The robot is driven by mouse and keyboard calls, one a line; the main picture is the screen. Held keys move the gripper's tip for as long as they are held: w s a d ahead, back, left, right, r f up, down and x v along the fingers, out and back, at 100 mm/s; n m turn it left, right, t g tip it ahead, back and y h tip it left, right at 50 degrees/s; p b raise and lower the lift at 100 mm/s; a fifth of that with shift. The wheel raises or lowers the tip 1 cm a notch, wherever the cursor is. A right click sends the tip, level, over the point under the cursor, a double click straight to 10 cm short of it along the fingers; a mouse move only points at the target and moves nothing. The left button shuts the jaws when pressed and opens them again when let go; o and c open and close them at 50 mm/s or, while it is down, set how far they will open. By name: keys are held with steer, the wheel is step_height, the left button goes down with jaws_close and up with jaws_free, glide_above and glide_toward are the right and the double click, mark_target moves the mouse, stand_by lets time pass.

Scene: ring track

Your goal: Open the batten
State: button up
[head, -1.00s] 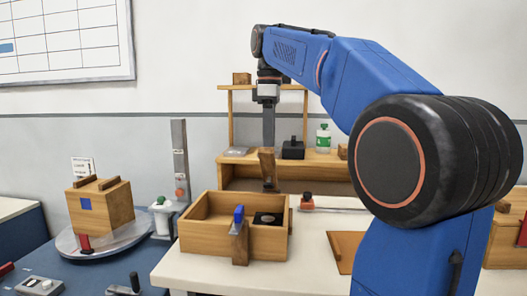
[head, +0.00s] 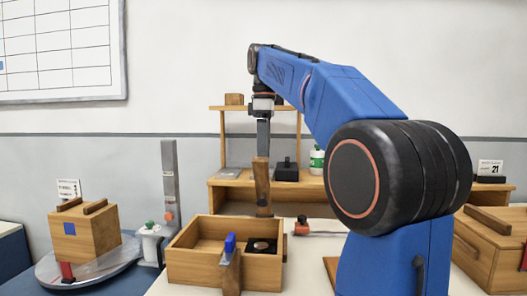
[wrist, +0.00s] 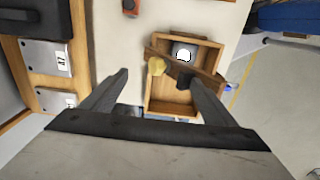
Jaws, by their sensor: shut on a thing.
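The open wooden box (head: 190,272) stands on the pale worktop in the head view. The batten (head: 262,185) is a brown wooden bar standing up at the box's far side, nearly upright with a slight tilt. In the wrist view the batten (wrist: 208,78) crosses over the box (wrist: 152,100), with a pale round spot near one end. My gripper (head: 263,152) points down and is shut on the batten's upper end. The exact contact is hard to see.
A wooden post with a blue piece (head: 230,243) stands at the box's front wall. Inside lies a black square with a round disc (head: 261,246). A turntable with a wooden cube (head: 85,235) is at left.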

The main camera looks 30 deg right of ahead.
steer(key=shift+w+d+f, duration=0.45)
steer(key=shift+w+f, duration=0.05)
steer(key=shift+f, duration=0.3)
steer(key=o, duration=1.1)
steer(key=shift+w+f, duration=0.1)
steer(key=shift+s+a+r, duration=0.15)
steer(key=shift+s+r, duration=0.1)
steer(key=shift+r, duration=0.05)
